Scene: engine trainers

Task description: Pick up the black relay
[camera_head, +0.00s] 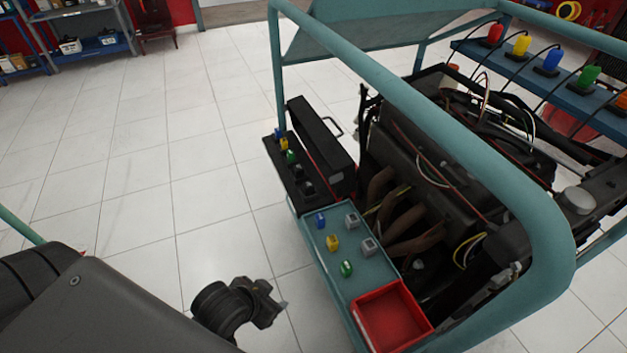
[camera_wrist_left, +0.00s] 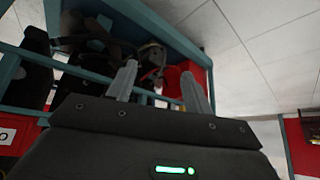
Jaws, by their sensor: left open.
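A black relay (camera_head: 307,187) appears to sit at the near end of a dark socket strip (camera_head: 283,184) on the cart's left side. Another dark relay (camera_head: 297,171) is just behind it, and the two are hard to tell apart from the strip. My left gripper (camera_head: 275,299) is low beside the cart, left of the blue-green tray and well short of the strip. Its two fingers (camera_wrist_left: 162,90) stand apart in the left wrist view with nothing between them. My right gripper is out of view.
The blue-green tray (camera_head: 343,292) holds blue, yellow, green and grey relays. A red bin (camera_head: 392,318) sits at its near end. A black case (camera_head: 325,150) stands beside the strip. Cart rails (camera_head: 440,130) surround the engine.

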